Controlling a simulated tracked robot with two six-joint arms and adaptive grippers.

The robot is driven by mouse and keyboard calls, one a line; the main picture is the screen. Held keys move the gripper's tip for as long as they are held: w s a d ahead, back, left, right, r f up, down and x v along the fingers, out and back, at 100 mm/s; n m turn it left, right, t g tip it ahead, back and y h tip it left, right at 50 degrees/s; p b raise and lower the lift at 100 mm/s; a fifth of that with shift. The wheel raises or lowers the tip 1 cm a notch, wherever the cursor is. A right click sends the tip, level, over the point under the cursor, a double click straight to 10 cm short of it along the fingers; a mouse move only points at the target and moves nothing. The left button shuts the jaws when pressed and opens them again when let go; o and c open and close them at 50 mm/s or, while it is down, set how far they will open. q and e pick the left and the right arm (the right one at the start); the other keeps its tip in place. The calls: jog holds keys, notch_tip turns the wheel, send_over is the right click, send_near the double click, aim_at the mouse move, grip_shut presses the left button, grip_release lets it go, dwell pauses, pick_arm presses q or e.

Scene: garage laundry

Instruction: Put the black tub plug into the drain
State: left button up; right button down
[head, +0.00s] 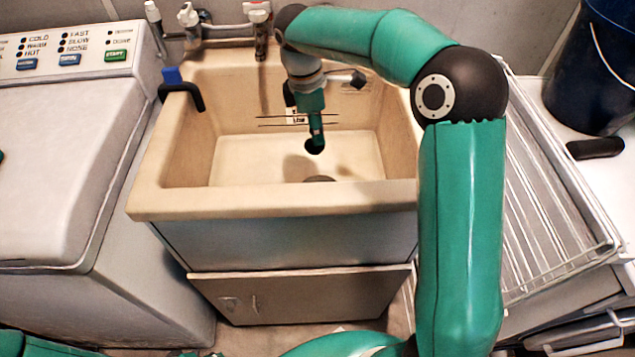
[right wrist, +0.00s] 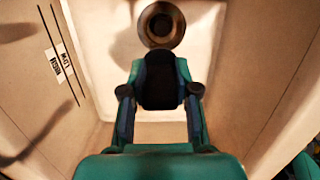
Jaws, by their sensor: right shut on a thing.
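My right gripper (head: 316,137) reaches down into the beige tub and is shut on the black tub plug (head: 315,147). The plug hangs above the tub floor, apart from it. The drain (head: 319,179) is a dark round opening in the floor, partly cut off by the tub's front rim in the head view. In the right wrist view my right gripper (right wrist: 160,92) has the dark plug (right wrist: 160,78) between its fingers. The drain (right wrist: 161,24) shows there as a brown ring beyond the plug. My left gripper is not in view.
The tub (head: 272,201) has raised walls around the gripper and a faucet (head: 258,20) at the back. A black hook-shaped thing with a blue top (head: 178,85) sits on its left rim. A washer (head: 65,150) stands left, a wire rack (head: 550,190) right.

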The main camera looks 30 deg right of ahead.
jog(key=shift+s+d+f+b, duration=0.15)
jog(key=shift+f+b, duration=0.2)
jog(key=shift+f, duration=2.5)
jog(key=shift+s+d+f+b, duration=0.1)
jog(key=shift+d+f+b, duration=0.15)
jog(key=shift+f, duration=2.65)
jog(key=shift+s+d+f+b, duration=0.1)
jog(key=shift+f+b, duration=0.3)
jog(key=shift+f, duration=2.45)
jog(key=shift+f, duration=0.1)
jog(key=shift+f, duration=0.15)
jog(key=c, duration=0.9)
grip_release()
jog(key=shift+o, duration=0.2)
jog(key=shift+r, duration=0.4)
jog(key=r, duration=0.4)
jog(key=a+r+p, duration=0.1)
jog(key=r, duration=0.2)
jog(key=w+r, duration=0.1)
jog(key=r, duration=0.3)
jog(key=shift+a+r, duration=0.25)
jog(key=shift+r, duration=0.05)
